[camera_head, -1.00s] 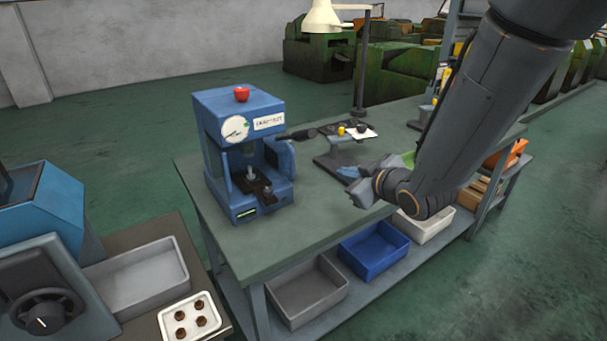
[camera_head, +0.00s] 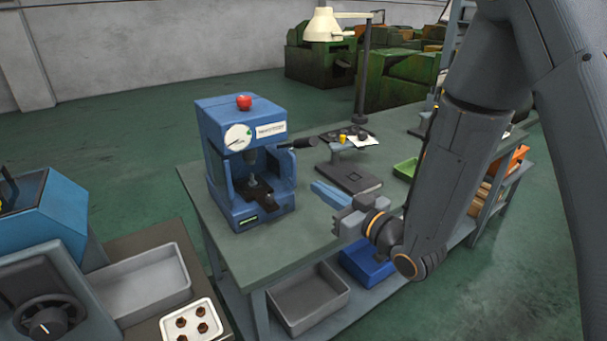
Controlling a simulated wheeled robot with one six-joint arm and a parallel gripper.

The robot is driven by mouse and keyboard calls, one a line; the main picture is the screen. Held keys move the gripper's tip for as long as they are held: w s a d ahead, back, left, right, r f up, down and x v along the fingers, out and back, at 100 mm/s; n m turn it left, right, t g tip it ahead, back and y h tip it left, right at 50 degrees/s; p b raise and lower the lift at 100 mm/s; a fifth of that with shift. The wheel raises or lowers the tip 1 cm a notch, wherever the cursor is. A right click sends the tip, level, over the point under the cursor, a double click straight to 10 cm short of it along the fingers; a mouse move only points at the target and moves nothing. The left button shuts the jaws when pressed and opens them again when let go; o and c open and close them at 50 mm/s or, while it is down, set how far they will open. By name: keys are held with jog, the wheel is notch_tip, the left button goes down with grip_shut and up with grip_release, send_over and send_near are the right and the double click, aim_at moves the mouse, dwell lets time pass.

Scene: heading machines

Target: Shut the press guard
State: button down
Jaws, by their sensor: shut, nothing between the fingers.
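The blue press (camera_head: 247,160) stands on the left part of the green-grey bench, with a red button on top and a dial on its face. Its front is uncovered, and the dark tooling (camera_head: 256,187) inside shows. A blue panel at the right side of the opening (camera_head: 284,167) looks like the guard, standing open; its edges are hard to separate from the press frame. My gripper (camera_head: 326,191) is shut and empty. Its blue fingers point left toward the press, above the bench and to the right of the panel, with a visible gap between.
A black-handled lever (camera_head: 298,143) sticks out from the press's right side. A dark stand (camera_head: 350,178) lies behind my gripper, with a lamp (camera_head: 324,24) farther back. Grey (camera_head: 310,298) and blue bins sit on the lower shelf. The bench front is clear.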

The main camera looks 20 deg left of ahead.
aim_at(295, 173)
jog(key=p+x, duration=0.2)
jog(key=x, duration=0.5)
jog(key=shift+p, duration=0.35)
jog(key=shift+w+a+f+b, duration=0.1)
jog(key=shift+w+a+b, duration=0.15)
jog(key=shift+w+b, duration=0.35)
jog(key=shift+w+a+b, duration=0.25)
jog(key=shift+w+b, duration=0.25)
jog(key=shift+b, duration=0.1)
jog(key=shift+w, duration=0.2)
